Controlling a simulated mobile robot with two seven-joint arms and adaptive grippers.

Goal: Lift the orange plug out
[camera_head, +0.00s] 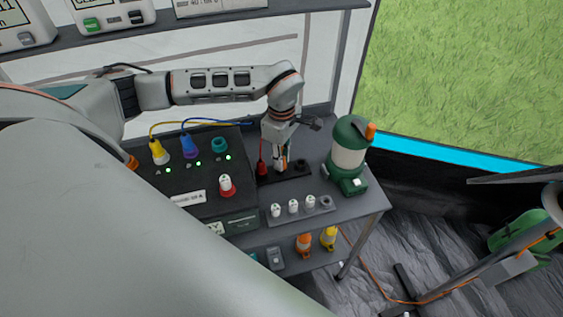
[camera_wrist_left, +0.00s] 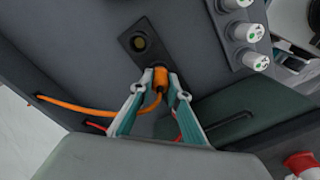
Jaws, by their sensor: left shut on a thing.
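My left gripper (camera_head: 282,165) reaches down to a dark socket plate (camera_head: 296,172) on the grey table. In the left wrist view, the two fingers of the gripper (camera_wrist_left: 161,84) are shut on the orange plug (camera_wrist_left: 161,75), one on each side. An orange cable (camera_wrist_left: 85,108) loops from the plug to the left. The plug is over the dark plate (camera_wrist_left: 126,42), beside an empty round hole (camera_wrist_left: 139,43). I cannot tell whether its tip is still in a socket. In the head view the fingers mostly hide the plug. My right gripper is not in view.
A red plug (camera_head: 262,168) stands just left of the gripper. The panel box (camera_head: 180,188) with yellow, blue and teal connectors is further left. A green-and-white lantern (camera_head: 349,150) stands close on the right. White-capped pieces (camera_head: 294,206) sit in a row in front.

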